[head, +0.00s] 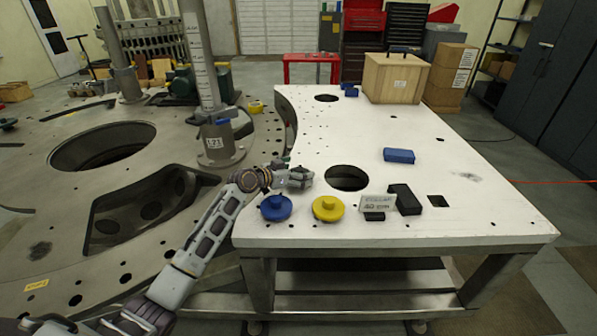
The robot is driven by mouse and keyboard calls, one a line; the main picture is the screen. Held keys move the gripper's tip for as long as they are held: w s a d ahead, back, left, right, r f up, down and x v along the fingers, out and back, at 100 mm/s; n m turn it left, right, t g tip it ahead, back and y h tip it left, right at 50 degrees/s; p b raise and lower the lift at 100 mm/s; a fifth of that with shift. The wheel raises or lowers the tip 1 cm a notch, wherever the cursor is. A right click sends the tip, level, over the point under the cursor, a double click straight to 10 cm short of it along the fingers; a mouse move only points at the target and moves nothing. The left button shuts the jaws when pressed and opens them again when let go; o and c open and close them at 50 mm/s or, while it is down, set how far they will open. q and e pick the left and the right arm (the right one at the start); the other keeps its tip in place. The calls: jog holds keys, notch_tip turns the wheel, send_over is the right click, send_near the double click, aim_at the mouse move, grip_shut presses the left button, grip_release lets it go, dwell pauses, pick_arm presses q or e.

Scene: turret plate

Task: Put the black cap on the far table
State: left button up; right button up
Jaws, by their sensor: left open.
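No round black cap can be made out; a black block (404,199) lies on the white table. A blue cap (276,207) and a yellow cap (328,208), each with a knob, sit near the table's front left. My left gripper (306,178) is open over the white table, just behind these two caps and left of a round hole; nothing shows between its fingers. A red table (290,72) stands far back with small, unclear items on top. My right gripper is out of view.
A large grey plate with a post (205,90) is at left. The white table's right side is mostly clear.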

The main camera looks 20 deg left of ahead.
pick_arm(q)
jog(key=shift+s+a, duration=0.1)
jog(key=shift+s, duration=0.05)
jog(key=shift+v, duration=1.3)
jog(key=b+v, duration=0.1)
jog(key=v, duration=0.6)
jog(key=shift+s+a, duration=0.1)
jog(key=shift+s, duration=0.05)
jog(key=shift+v, duration=0.75)
jog(key=shift+r, duration=0.2)
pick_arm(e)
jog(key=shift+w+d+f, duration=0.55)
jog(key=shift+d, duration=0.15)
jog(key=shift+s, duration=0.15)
